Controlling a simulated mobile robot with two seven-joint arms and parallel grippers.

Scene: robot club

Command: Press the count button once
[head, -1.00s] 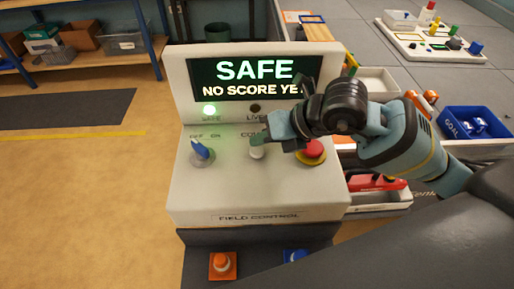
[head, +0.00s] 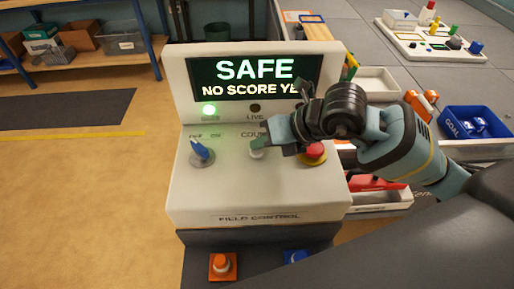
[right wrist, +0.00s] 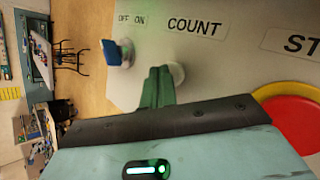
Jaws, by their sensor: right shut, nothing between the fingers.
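The white count button (head: 257,154) sits in the middle of the field control console (head: 258,194), under the partly covered COUNT label. It also shows in the right wrist view (right wrist: 178,72), just behind my fingertips. My right gripper (head: 261,142) is shut and empty, its green fingers at the button. They overlap its edge in both views; I cannot tell whether they touch it. The console screen (head: 254,78) reads SAFE and NO SCORE, with the last word partly hidden by my gripper. My left gripper is out of view.
A blue OFF/ON switch (head: 202,151) stands left of the button and a red stop button (head: 314,152) right, partly under my gripper. The green lamp (head: 209,109) is lit; the LIVE lamp (head: 255,108) is dark. A blue goal bin (head: 477,124) stands at right.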

